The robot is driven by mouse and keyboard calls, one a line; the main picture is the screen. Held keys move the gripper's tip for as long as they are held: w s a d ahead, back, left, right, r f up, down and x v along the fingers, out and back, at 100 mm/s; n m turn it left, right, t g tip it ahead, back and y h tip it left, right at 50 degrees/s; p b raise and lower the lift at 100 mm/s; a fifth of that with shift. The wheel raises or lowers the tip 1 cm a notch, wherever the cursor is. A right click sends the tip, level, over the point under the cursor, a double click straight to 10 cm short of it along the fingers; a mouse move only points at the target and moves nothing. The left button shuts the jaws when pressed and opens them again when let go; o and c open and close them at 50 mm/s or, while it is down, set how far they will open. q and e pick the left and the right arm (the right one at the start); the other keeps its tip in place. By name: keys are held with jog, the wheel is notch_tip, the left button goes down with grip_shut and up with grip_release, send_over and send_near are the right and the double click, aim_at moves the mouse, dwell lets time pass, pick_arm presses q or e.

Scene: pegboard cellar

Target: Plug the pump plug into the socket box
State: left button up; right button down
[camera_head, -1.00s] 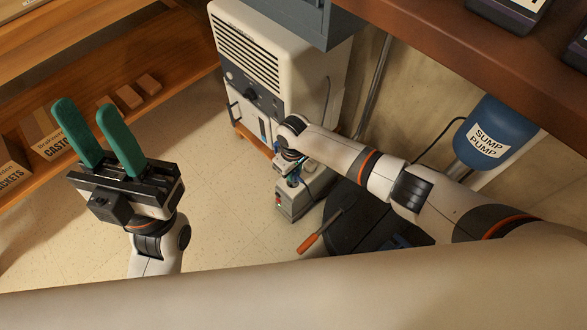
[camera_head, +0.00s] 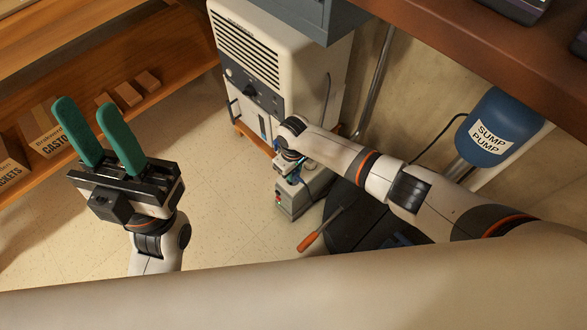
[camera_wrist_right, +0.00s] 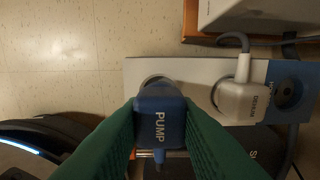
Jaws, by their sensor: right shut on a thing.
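The blue pump plug (camera_wrist_right: 160,118), lettered PUMP, is held between the green fingers of my right gripper (camera_wrist_right: 158,128). It is in front of the left socket of the socket box (camera_wrist_right: 200,70), hiding most of that socket. I cannot tell whether the plug touches the socket. In the head view the socket box (camera_head: 288,204) stands on the floor below my right gripper (camera_head: 290,168), whose fingers are hard to make out there. My left gripper (camera_head: 86,118) is open and empty, raised at the left with its green fingers apart.
A white plug (camera_wrist_right: 242,98) sits in the middle socket; the right socket (camera_wrist_right: 288,93) is empty. A white dehumidifier (camera_head: 262,70) stands behind the box. A dark round lid (camera_head: 365,215) and an orange-handled tool (camera_head: 312,240) lie nearby. Floor at left is clear.

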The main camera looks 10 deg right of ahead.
jog(key=shift+f+b, duration=0.7)
jog(key=shift+f, duration=0.65)
dwell(1.3)
jog(key=shift+r+p, duration=0.1)
jog(key=shift+p, duration=0.2)
dwell(0.7)
jog(key=c, duration=0.6)
grip_release()
jog(key=shift+r, duration=0.1)
